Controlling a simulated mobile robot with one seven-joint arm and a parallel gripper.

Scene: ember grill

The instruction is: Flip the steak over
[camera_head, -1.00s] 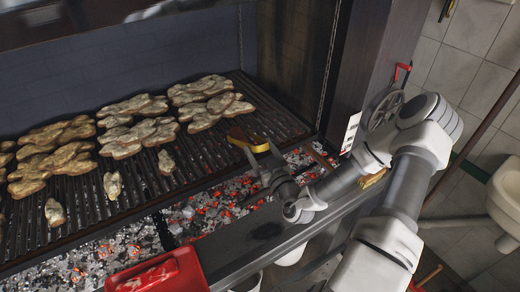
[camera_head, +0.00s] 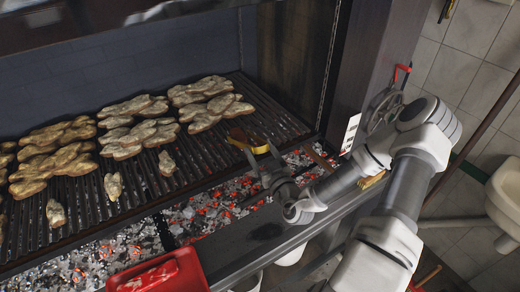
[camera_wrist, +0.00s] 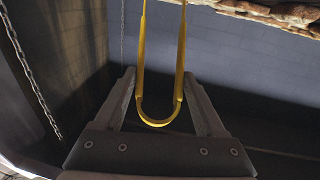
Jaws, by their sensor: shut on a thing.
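A dark brown piece that looks like the steak (camera_head: 238,134) lies on the grill grate (camera_head: 272,120) near its right front part. Yellow tongs (camera_head: 258,149) reach over the grate's front edge to the steak. My gripper (camera_head: 264,162) is shut on the bent end of the tongs, just in front of the grate. In the wrist view the U-shaped bend of the tongs (camera_wrist: 158,123) sits between my two gripper fingers (camera_wrist: 159,80), with its arms pointing away. The tong tips are too small to tell whether they grip or only touch the steak.
Several pale meat pieces (camera_head: 140,136) cover the grate's left and middle. Glowing coals (camera_head: 215,208) lie below its front edge. A red tray (camera_head: 190,268) stands at the front. A dark post (camera_head: 350,70) bounds the right side. The grate's right back part is clear.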

